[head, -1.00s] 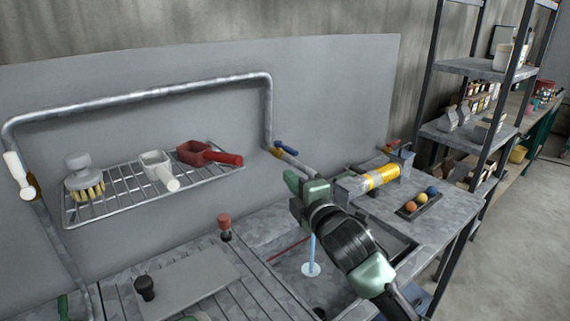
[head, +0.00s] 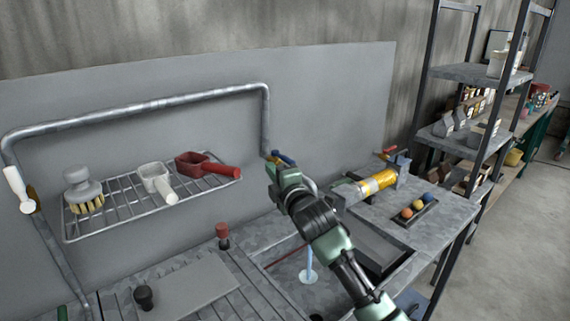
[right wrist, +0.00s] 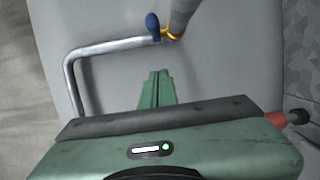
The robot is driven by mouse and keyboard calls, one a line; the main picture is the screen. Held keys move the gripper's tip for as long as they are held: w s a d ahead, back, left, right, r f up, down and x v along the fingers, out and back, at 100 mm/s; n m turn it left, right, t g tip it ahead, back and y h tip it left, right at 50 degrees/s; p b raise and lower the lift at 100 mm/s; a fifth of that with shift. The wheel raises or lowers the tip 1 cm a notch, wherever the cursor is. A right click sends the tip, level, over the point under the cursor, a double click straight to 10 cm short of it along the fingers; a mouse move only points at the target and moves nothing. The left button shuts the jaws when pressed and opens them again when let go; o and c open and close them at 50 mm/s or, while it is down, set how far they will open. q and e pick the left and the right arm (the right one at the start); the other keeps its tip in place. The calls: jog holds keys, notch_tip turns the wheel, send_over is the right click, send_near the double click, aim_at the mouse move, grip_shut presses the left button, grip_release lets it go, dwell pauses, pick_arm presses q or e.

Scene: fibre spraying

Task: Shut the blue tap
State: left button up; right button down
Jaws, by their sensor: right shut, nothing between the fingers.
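The blue tap (head: 283,158) sits on the metal pipe near the wall panel, just beyond my right gripper, which partly hides it in the head view. In the right wrist view its blue lever (right wrist: 152,24) stands beside a brass-coloured fitting (right wrist: 173,36). My right gripper (head: 271,168) is shut and empty, close to the tap. In the right wrist view its closed fingertips (right wrist: 159,74) point at the pipe, with a visible gap below the lever. A pale blue water stream (head: 310,259) runs into the sink. My left gripper is not in view.
A wire rack (head: 120,213) holds a brush, a white scoop and a red scoop (head: 205,166) left of the tap. A yellow-banded cylinder (head: 377,182) and a tray of coloured balls (head: 415,212) are on the right. A red-topped knob (head: 222,231) stands at the sink's left.

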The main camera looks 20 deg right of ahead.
aim_at(282, 159)
jog(key=d, duration=0.2)
jog(key=w+d+p, duration=0.1)
jog(key=d, duration=0.1)
jog(key=shift+a, duration=0.1)
jog(key=shift+w+d+r, duration=0.1)
jog(key=shift+d, duration=0.6)
jog(key=shift+a+p, duration=0.15)
jog(key=shift+p, duration=0.2)
